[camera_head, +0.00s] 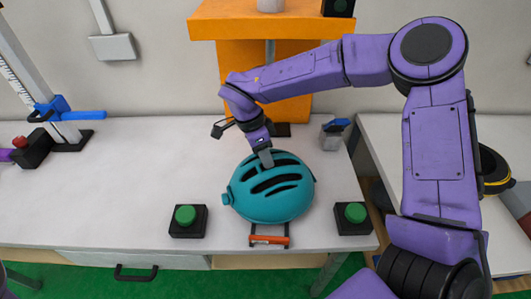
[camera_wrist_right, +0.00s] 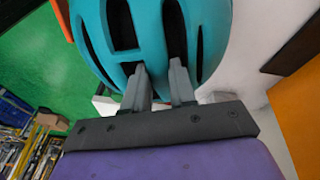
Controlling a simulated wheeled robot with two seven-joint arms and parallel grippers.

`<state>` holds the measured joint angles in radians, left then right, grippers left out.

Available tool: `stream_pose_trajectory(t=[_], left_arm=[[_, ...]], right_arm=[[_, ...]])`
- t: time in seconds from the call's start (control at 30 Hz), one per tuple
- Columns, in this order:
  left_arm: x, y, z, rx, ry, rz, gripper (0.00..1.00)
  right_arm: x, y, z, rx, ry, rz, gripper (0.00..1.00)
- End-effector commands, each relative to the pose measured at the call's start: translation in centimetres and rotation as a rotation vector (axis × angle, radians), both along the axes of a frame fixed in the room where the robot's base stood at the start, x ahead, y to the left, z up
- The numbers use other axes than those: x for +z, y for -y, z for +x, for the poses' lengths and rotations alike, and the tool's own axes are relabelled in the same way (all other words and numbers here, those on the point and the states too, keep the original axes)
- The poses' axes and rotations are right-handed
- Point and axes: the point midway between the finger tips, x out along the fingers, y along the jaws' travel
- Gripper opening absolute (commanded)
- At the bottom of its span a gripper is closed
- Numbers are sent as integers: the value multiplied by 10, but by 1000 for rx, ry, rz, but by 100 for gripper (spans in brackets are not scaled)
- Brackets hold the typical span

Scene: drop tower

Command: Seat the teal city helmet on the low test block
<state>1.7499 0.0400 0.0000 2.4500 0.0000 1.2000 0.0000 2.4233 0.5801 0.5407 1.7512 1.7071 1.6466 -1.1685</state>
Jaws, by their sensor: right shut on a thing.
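The teal city helmet (camera_head: 278,207) is at the middle of the white table, dome up with dark vent slots, between two green buttons. My right gripper (camera_head: 266,158) reaches down from behind and is shut on the helmet's shell at its top rear. In the right wrist view the gripper's two grey fingers (camera_wrist_right: 160,83) are at the vents of the helmet (camera_wrist_right: 150,22), with a strip of shell between them. The low test block does not show clearly. What is under the helmet is hidden, and I cannot tell whether it is seated on anything. My left gripper is not in view.
Green buttons on black bases stand left (camera_head: 186,215) and right (camera_head: 353,212) of the helmet. An orange bar (camera_head: 268,239) in a black frame is in front. An orange tower (camera_head: 245,28) rises behind. A blue-clamped gauge (camera_head: 62,110) stands far left. The table's left middle is clear.

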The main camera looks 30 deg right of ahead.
Motion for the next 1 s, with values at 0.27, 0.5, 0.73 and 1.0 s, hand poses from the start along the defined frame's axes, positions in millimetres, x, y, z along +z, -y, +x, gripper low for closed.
stream_pose_trajectory(t=[0.27,0.5,0.73,1.0], left_arm=[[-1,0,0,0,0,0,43],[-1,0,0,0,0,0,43],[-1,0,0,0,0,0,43],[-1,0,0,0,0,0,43]], right_arm=[[-1,0,0,0,0,1,0],[-6,0,0,0,0,0,0],[-9,0,0,0,1,1,0],[-9,0,0,0,1,0,55]])
